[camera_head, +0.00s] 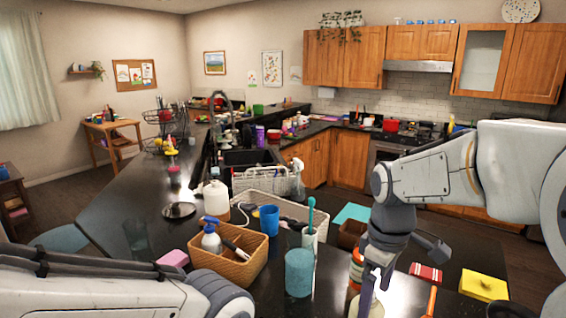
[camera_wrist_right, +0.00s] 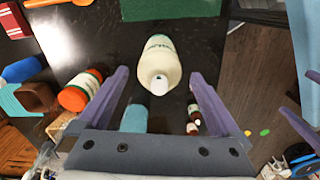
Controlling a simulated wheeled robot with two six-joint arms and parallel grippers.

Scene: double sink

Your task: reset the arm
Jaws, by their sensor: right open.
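My right arm comes in from the right in the head view, with its gripper (camera_head: 371,288) pointing down over the black counter. In the right wrist view the gripper (camera_wrist_right: 160,75) is open, with two purple-grey fingers spread apart. A cream bottle with a white cap (camera_wrist_right: 158,62) shows between and beyond the fingers; I cannot tell how far below it is. An orange-red bottle (camera_wrist_right: 80,92) stands left of the left finger. In the head view my left arm lies across the lower left; its gripper is out of view.
The sink (camera_head: 250,157) is farther back.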

